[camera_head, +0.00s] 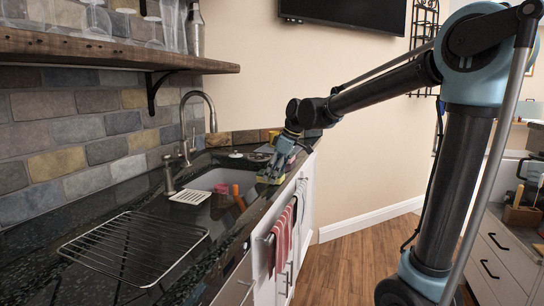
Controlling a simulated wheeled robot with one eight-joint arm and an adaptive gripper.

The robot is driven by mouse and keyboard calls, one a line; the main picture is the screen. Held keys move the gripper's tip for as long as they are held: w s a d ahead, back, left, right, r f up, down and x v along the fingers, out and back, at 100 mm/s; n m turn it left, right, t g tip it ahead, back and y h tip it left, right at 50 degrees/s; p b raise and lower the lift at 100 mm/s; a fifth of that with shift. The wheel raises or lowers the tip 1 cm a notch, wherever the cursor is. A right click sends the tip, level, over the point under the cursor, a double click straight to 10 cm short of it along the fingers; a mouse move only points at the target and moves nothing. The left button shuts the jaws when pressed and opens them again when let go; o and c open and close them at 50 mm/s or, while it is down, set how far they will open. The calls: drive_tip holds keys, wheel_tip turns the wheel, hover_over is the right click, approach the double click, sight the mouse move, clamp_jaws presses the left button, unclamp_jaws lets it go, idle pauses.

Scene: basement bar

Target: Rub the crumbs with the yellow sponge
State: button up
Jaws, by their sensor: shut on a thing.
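My gripper (273,176) reaches down to the dark counter (262,198) at the right side of the sink. It is shut on the yellow sponge (265,180), which shows as a small yellow-green patch under the fingers. The sponge is at the counter surface; I cannot tell whether it touches it. I cannot make out any crumbs; the speckled counter, the distance and the gripper may hide them.
A sink (213,180) with a tall faucet (184,125) lies left of my gripper. An orange-handled thing (238,197) stands in it. A wire rack (130,247) sits on the near counter. A striped towel (282,238) hangs at the front edge. A shelf (110,53) overhangs the left.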

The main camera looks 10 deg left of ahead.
drive_tip(key=shift+w+d+r, duration=0.2)
drive_tip(key=shift+d+r, duration=0.05)
drive_tip(key=shift+r, duration=0.5)
drive_tip(key=shift+s+a+r, duration=0.1)
drive_tip(key=shift+a+r, duration=0.05)
drive_tip(key=shift+r, duration=0.4)
drive_tip(key=shift+s+a+r, duration=0.1)
drive_tip(key=shift+a+r, duration=0.05)
drive_tip(key=shift+r, duration=2.4)
